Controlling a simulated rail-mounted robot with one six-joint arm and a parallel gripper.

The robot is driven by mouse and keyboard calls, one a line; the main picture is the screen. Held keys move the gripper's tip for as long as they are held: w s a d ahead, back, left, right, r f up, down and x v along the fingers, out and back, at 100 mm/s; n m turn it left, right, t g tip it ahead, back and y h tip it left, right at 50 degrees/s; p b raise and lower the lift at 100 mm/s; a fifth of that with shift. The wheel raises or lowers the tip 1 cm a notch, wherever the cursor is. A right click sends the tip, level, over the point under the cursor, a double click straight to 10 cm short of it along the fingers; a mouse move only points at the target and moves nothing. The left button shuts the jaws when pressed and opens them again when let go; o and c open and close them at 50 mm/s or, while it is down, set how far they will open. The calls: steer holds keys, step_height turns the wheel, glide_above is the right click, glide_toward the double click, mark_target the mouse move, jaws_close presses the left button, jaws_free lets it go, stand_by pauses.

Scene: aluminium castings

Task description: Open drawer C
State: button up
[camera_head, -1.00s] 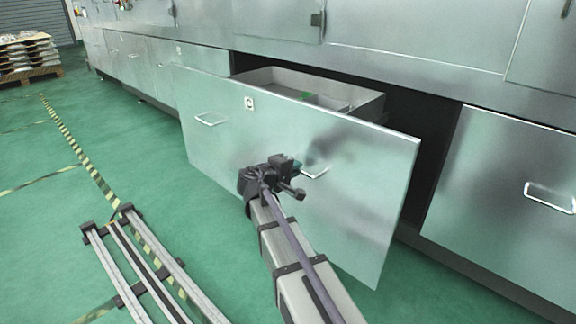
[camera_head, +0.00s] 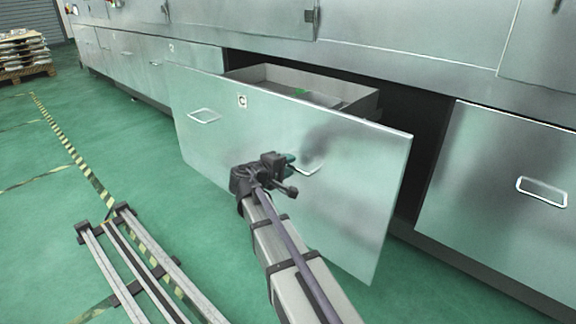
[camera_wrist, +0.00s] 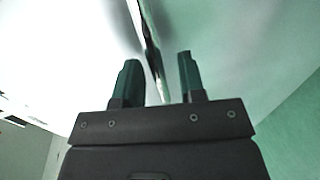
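Drawer C (camera_head: 290,180) is pulled partway out of the metal cabinet, its box (camera_head: 345,92) showing behind the front. The front carries a "C" label (camera_head: 242,101), a left handle (camera_head: 204,116) and a right handle (camera_head: 311,167). My gripper (camera_head: 286,160) is at the right handle, which it partly hides. In the wrist view, my gripper's two dark green fingers (camera_wrist: 158,80) stand apart. A thin bright bar, apparently the handle (camera_wrist: 152,50), runs between them with gaps visible on both sides.
Another closed drawer (camera_head: 490,190) with a handle is at the right. Rails (camera_head: 130,265) lie on the green floor at the lower left. The floor left of drawer C is clear. A loaded pallet (camera_head: 25,72) stands far off at the upper left.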

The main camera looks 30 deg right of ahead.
steer(key=p+v, duration=0.2)
steer(key=v, duration=0.8)
steer(key=shift+a, duration=0.15)
steer(key=shift+s, duration=0.15)
